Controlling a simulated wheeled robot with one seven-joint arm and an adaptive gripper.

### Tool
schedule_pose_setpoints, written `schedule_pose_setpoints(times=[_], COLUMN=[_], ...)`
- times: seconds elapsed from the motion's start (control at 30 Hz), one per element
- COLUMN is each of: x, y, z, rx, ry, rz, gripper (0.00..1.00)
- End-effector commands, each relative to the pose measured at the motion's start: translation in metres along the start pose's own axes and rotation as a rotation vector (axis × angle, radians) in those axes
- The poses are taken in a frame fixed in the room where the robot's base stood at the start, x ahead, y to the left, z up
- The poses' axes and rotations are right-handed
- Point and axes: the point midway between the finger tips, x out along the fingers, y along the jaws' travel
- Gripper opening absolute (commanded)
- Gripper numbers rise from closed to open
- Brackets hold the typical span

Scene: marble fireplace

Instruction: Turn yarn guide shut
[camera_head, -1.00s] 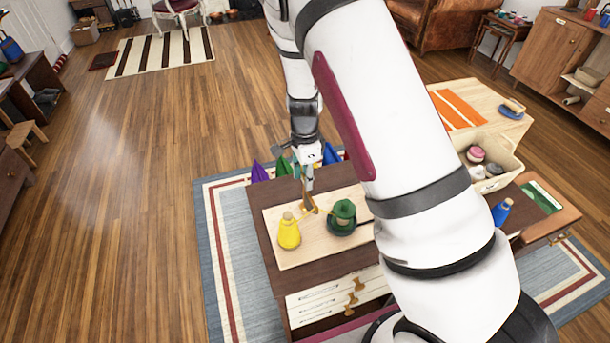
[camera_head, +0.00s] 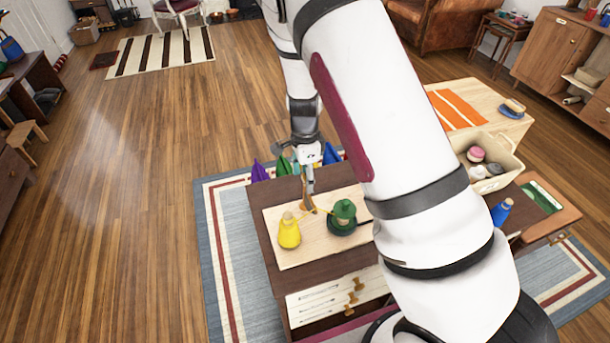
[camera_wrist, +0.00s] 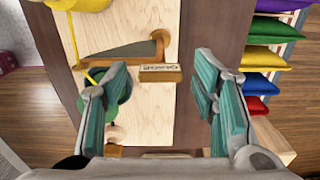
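The yarn guide (camera_wrist: 130,50) is a flat, dark tapered arm with a wooden post at its right end, on a pale wooden board (camera_wrist: 147,17). In the head view the guide (camera_head: 307,205) is a small brown shape below my gripper (camera_head: 309,187). A yellow yarn cone (camera_head: 289,232) and a green-topped figure or spool (camera_head: 343,214) stand on the board, with yellow yarn (camera_wrist: 72,42) running past the guide's tip. In the wrist view my gripper (camera_wrist: 160,82) has its fingers wide apart, with nothing held. A small lettered plate (camera_wrist: 160,73) shows between the fingertips.
Coloured cushions or bags (camera_wrist: 262,58) line a rack beyond the table's edge. A cream bin (camera_head: 490,165) with yarn balls stands at right, near a blue bottle-like object (camera_head: 502,211). Floor at left is clear.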

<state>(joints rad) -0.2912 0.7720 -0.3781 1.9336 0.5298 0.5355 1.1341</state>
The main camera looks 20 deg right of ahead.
Motion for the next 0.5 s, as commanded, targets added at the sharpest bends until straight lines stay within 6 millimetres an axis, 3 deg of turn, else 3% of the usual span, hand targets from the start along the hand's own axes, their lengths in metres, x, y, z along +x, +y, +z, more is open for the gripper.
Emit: schedule_pose_setpoints(times=[0.23,0.5], x=[-0.013,-0.066], y=[-0.001,-0.001], z=[0.000,0.001], rx=[-0.001,-0.001], ry=[0.000,-0.001], rz=[-0.003,-0.005], gripper=[0.53,0.53])
